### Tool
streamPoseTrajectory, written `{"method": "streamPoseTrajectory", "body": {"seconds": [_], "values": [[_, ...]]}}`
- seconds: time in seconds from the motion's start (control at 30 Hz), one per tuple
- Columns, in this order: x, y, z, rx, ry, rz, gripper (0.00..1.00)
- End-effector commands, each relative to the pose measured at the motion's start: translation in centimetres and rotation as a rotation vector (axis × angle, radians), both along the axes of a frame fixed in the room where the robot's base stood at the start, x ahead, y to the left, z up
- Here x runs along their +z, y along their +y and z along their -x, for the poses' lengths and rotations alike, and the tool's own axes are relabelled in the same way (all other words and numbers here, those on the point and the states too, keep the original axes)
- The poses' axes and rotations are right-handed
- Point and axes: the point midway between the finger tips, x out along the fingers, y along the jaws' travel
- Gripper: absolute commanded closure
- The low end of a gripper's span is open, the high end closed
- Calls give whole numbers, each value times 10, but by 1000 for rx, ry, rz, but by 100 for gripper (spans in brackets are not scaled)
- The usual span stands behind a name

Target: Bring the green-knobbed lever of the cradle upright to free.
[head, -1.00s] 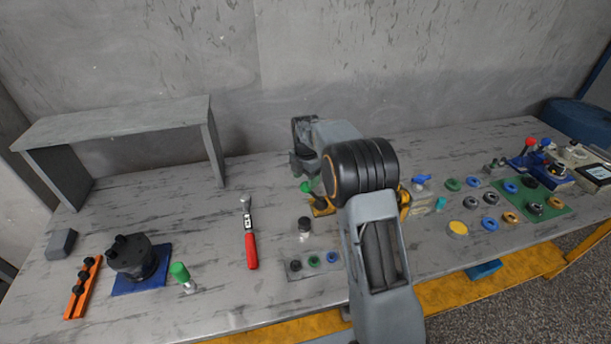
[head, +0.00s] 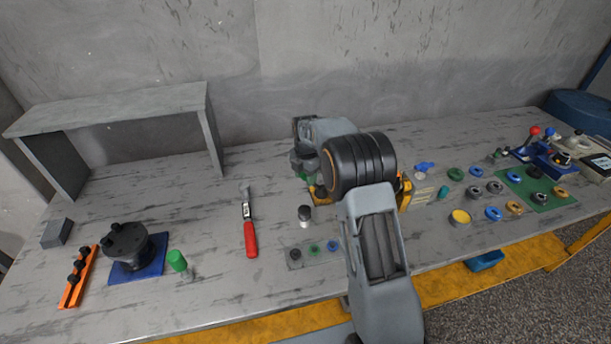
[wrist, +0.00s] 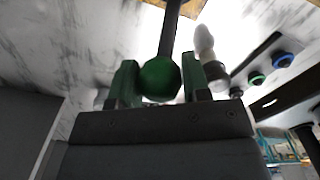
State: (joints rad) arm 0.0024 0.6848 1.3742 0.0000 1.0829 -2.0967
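The lever's green knob (wrist: 160,78) sits between the two green fingers of my gripper (wrist: 160,72) in the wrist view. The fingers stand close on both sides of it; whether both press on it I cannot tell. The lever's dark rod (wrist: 171,32) runs from the knob to the top of that view. In the head view the green knob (head: 302,175) shows just below my gripper (head: 305,160). Part of the orange-yellow cradle (head: 319,194) shows there; my arm hides the rest, and the lever's exact tilt is not clear.
A small dark-capped white part (head: 304,213) stands close in front of the cradle. A grey plate with rings (head: 313,250) lies nearer. A red-handled tool (head: 249,235) lies left. A yellow block (head: 404,192) is right, partly behind my arm. Free tabletop lies left of the cradle.

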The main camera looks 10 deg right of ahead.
Motion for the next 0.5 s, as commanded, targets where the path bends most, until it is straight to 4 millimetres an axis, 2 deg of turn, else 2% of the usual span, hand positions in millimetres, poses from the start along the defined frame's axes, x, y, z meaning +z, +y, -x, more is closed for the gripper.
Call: {"method": "streamPoseTrajectory", "body": {"seconds": [0.13, 0.5], "values": [[0, 0, 0, 0, 0, 0, 70], [4, -6, 0, -1, -1, 0, 70]]}}
